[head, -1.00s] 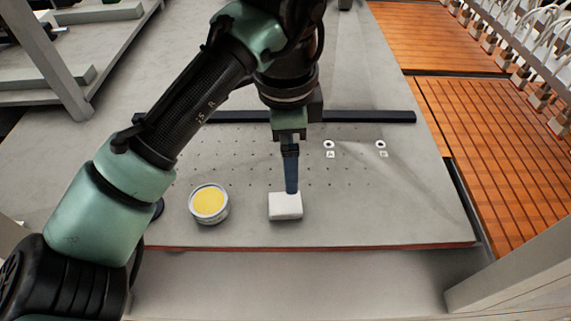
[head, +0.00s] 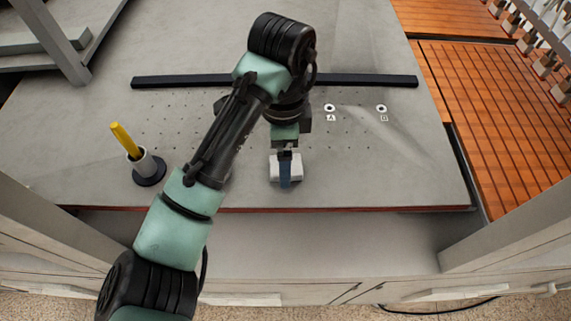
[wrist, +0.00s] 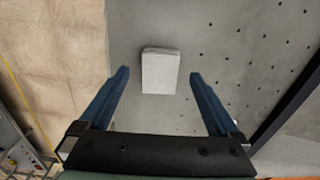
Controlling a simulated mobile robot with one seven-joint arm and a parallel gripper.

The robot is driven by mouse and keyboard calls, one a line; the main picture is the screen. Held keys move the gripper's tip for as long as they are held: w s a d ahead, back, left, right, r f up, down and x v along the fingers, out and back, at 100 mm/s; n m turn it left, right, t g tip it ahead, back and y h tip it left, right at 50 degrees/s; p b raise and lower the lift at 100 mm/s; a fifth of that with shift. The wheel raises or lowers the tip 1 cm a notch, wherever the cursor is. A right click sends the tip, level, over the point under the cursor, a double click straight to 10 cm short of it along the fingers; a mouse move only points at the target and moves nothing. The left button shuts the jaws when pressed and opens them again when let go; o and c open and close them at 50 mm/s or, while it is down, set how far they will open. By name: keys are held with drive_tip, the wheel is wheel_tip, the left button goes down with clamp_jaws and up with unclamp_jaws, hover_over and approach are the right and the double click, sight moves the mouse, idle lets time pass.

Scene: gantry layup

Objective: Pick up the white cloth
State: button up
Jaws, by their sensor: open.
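The white cloth (head: 274,173) is a small folded pad lying on the grey table near its front edge. In the wrist view the cloth (wrist: 160,72) lies flat between my two blue fingers, with a gap on each side. My gripper (head: 286,184) is open and empty, pointing down at the cloth, and its fingers hide the cloth's middle in the head view. In the wrist view my gripper (wrist: 159,74) has its fingertips on either side of the cloth. Their height above the table is hard to tell.
A yellow stick (head: 124,140) stands in a round holder (head: 149,172) on the left. A dark bar (head: 365,80) crosses the table behind. Two ring markers, A (head: 330,108) and B (head: 381,109), lie to the right. The table right of the cloth is clear.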

drive_tip(key=shift+f, duration=0.95)
drive_tip(key=c, duration=1.4)
